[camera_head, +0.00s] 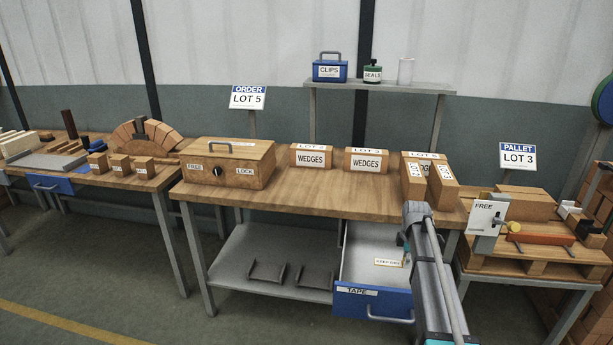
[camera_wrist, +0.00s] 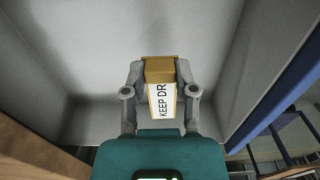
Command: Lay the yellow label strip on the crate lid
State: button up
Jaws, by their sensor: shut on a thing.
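The yellow label strip (camera_wrist: 162,98), a yellow-edged block with a white face reading "KEEP DR", is between the fingers of my gripper (camera_wrist: 161,72) in the wrist view. My gripper is shut on it. In the head view the strip (camera_head: 388,262) shows small inside the open drawer marked TAPE (camera_head: 376,302), beside my arm. My arm hides most of my gripper there. The wooden crate (camera_head: 228,172) stands on the bench to the left, its lid (camera_head: 213,147) closed, with a handle on top. A knob on its front sits between FREE and LOCK.
Wedge boxes (camera_head: 311,156) stand on the bench (camera_head: 300,197) right of the crate. The drawer walls surround my gripper. A shelf (camera_head: 380,87) rises behind. A pallet table (camera_head: 540,260) with a FREE-marked panel stands on the right. Bench top before the crate is clear.

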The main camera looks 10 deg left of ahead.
notch_tip(320, 180, up, 28)
jog(key=p, duration=2.8)
jog(key=shift+r, duration=0.25)
jog(key=shift+s, duration=0.1)
